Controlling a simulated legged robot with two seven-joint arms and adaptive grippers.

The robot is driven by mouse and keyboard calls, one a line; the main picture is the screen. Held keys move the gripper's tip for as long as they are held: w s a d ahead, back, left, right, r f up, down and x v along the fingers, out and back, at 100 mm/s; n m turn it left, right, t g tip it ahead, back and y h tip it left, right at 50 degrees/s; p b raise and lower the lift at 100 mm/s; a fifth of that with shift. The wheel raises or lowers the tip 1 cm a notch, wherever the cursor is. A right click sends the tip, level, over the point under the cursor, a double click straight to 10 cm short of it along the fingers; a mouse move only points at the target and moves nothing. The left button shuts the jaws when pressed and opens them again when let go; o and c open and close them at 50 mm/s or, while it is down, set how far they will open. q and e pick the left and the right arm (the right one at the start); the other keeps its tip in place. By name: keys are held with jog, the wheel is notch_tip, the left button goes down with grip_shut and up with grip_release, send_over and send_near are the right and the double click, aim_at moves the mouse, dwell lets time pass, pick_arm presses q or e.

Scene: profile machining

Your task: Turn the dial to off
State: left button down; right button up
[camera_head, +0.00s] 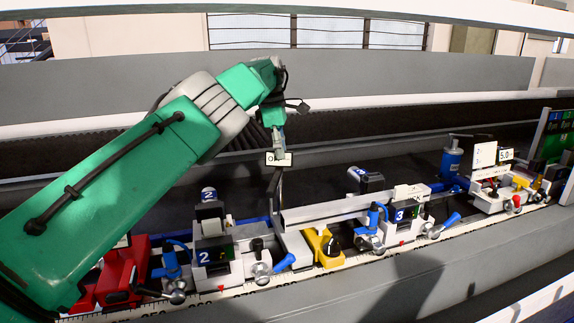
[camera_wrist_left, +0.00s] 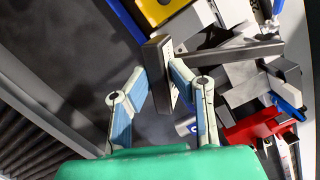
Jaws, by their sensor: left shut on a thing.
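A yellow block (camera_head: 322,246) with a black dial (camera_head: 333,246) sits on the machine bed between clamp units 2 and 3. I cannot read the dial's setting. In the head view, my left gripper (camera_head: 278,146) is above and behind the block, apart from the dial. A small white label plate beginning with "O" (camera_head: 279,159) is at its fingertips. In the left wrist view, my left gripper (camera_wrist_left: 158,78) is shut on a flat grey plate (camera_wrist_left: 166,58). The yellow block (camera_wrist_left: 162,8) shows at the top of that view. My right gripper is not in view.
Clamp unit 2 (camera_head: 215,257) and clamp unit 3 (camera_head: 403,216) flank the yellow block, with blue handles. A red clamp (camera_head: 122,275) stands at the left. The dark bed behind (camera_head: 330,165) is mostly clear.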

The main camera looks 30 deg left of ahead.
pick_arm(q)
jog(key=shift+s+a, duration=0.1)
jog(key=shift+a, duration=0.2)
jog(key=shift+r+m+p, duration=0.1)
jog(key=shift+m+p, duration=0.8)
jog(key=shift+p, duration=0.25)
jog(key=m+p, duration=0.2)
jog(key=p, duration=0.1)
jog(key=shift+a+g, duration=0.1)
jog(key=shift+g, duration=0.2)
jog(key=shift+m, duration=0.3)
